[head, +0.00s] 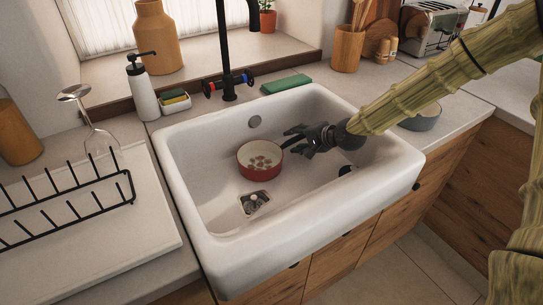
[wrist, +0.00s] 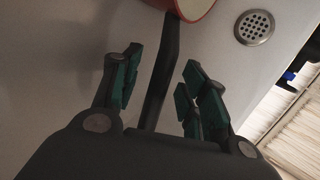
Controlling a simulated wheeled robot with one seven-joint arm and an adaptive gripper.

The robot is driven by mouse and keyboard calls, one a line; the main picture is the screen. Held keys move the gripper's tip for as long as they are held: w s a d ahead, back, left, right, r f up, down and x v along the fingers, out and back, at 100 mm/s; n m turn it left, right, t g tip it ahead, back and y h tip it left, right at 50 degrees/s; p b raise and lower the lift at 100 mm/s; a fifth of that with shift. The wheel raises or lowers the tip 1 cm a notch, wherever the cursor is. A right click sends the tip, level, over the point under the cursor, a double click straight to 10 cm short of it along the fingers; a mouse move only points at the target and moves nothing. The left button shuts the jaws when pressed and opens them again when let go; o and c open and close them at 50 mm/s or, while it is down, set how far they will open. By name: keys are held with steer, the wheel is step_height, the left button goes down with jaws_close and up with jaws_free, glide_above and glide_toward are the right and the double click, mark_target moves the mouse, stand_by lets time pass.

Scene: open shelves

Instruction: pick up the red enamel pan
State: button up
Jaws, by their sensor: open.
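The red enamel pan (head: 259,173) is in the white sink (head: 185,215), red outside and cream inside, with several small round pale brown shapes inside. In the wrist view the red rim of the pan (wrist: 203,9) shows at the top, and its dark handle (wrist: 162,85) runs down between my two fingers. My gripper (head: 295,138) is open at the right of the pan in the head view; it also shows in the wrist view (wrist: 157,85). The handle lies between the fingers, with gaps on both sides. Whether the pan rests on the sink floor is hard to tell.
A black tap (head: 226,60) rises behind the sink, with a green sponge (head: 286,84) beside it. A black dish rack (head: 70,200) and a wine glass (head: 100,140) stand left. A grey bowl (head: 420,119) sits right. The sink's front left is clear.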

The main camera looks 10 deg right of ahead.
steer(key=shift+w+a+f, duration=0.25)
steer(key=shift+w, duration=0.1)
jaws_close()
steer(key=shift+r, duration=0.25)
stand_by(0.3)
